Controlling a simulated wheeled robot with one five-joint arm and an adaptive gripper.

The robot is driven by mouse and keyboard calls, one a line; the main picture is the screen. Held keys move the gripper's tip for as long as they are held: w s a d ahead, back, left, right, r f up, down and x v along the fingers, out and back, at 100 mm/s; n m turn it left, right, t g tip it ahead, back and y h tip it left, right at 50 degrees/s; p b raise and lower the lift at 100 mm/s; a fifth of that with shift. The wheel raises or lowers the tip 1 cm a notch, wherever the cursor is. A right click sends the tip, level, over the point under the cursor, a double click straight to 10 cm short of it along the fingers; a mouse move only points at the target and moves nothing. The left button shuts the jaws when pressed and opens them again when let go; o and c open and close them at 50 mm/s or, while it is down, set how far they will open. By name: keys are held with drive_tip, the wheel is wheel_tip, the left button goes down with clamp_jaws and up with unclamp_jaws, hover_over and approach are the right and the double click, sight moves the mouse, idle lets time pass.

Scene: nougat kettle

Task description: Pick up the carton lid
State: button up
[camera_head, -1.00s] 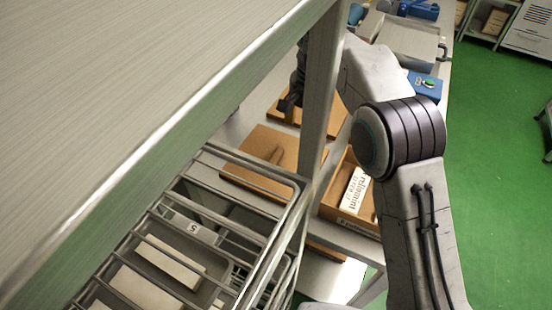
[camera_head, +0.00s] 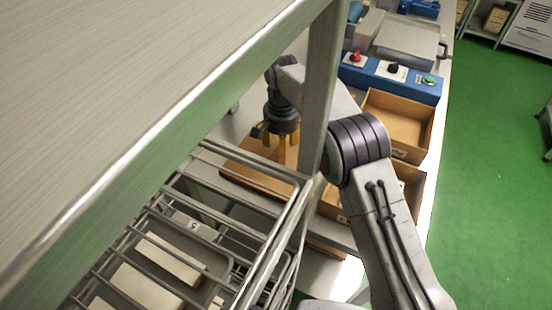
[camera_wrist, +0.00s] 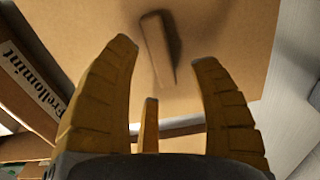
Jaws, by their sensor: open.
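The carton lid (camera_head: 240,172) is a flat brown cardboard panel lying on the worktable behind the wire rack. In the wrist view the lid (camera_wrist: 215,35) fills the upper middle, with a raised bar-shaped handle (camera_wrist: 157,50) on it. My gripper (camera_head: 281,160) points down over the lid. In the wrist view its yellow fingers (camera_wrist: 166,54) are spread, with the handle seen between and ahead of the tips. Nothing is held. I cannot tell the exact height of the tips. In the head view the fingers hide the handle.
A shelf (camera_head: 140,90) and its metal post (camera_head: 319,90) stand close in front of my arm. A wire rack (camera_head: 250,195) holds trays at lower left. An open carton (camera_head: 400,112) and a blue button box (camera_head: 385,78) are on the right. A labelled carton (camera_wrist: 25,85) lies left in the wrist view.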

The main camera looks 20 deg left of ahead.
drive_tip(key=shift+f, duration=0.7)
clamp_jaws()
